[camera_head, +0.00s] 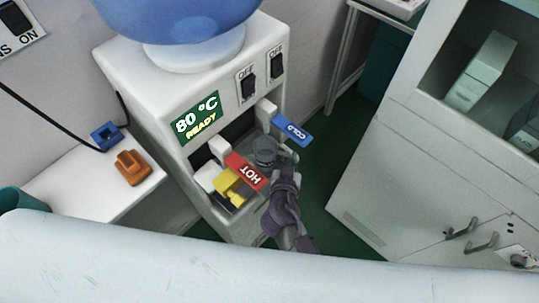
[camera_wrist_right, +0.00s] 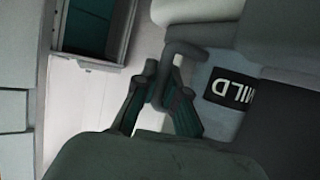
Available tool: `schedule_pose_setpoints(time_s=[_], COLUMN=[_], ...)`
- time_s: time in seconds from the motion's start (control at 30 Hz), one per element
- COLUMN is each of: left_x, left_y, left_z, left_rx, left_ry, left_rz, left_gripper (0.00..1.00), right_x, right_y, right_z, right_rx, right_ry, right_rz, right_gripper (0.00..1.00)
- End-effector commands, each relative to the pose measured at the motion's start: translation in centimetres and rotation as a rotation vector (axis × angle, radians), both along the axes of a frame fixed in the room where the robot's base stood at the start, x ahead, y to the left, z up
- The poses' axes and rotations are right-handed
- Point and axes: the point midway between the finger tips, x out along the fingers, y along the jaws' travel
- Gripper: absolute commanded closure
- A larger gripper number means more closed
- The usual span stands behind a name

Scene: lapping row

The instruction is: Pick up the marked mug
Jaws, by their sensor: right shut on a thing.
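A dark grey mug (camera_head: 265,150) stands in the dispenser bay, between the red HOT tap (camera_head: 246,171) and the blue COLD tap (camera_head: 292,128). My right gripper (camera_head: 284,176) is at its near right side. In the right wrist view, the fingers of my right gripper (camera_wrist_right: 164,80) are closed around a grey hooked handle (camera_wrist_right: 185,48). A black label with white letters, partly cut off, (camera_wrist_right: 228,90) shows beside it. The head view does not show a mark on the mug clearly. My left gripper is not in view.
The white dispenser (camera_head: 150,85) surrounds the bay. An orange object (camera_head: 132,168) and a blue one (camera_head: 106,136) are on the left counter. A cabinet (camera_head: 390,170) stands right.

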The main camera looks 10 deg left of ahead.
Motion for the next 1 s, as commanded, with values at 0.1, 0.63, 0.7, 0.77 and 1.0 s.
schedule_pose_setpoints(time_s=[0.1, 0.63, 0.7, 0.77, 1.0], left_x=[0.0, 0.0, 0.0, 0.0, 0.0], left_y=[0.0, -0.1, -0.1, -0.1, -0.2], left_z=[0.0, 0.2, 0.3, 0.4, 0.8], left_rx=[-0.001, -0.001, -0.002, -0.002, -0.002], left_ry=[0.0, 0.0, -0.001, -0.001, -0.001], left_rz=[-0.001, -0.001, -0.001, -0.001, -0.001], left_gripper=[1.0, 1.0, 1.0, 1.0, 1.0], right_x=[0.0, 0.0, 0.0, 0.0, -0.2], right_y=[0.0, 0.1, 0.1, 0.1, -0.7], right_z=[0.1, 1.2, 1.7, 2.2, 4.6], right_rx=[0.001, 0.003, 0.003, 0.003, 0.0], right_ry=[-0.001, -0.002, -0.002, -0.003, 0.0], right_rz=[0.001, 0.0, 0.0, 0.0, -0.002], right_gripper=[1.0, 1.0, 1.0, 1.0, 1.0])
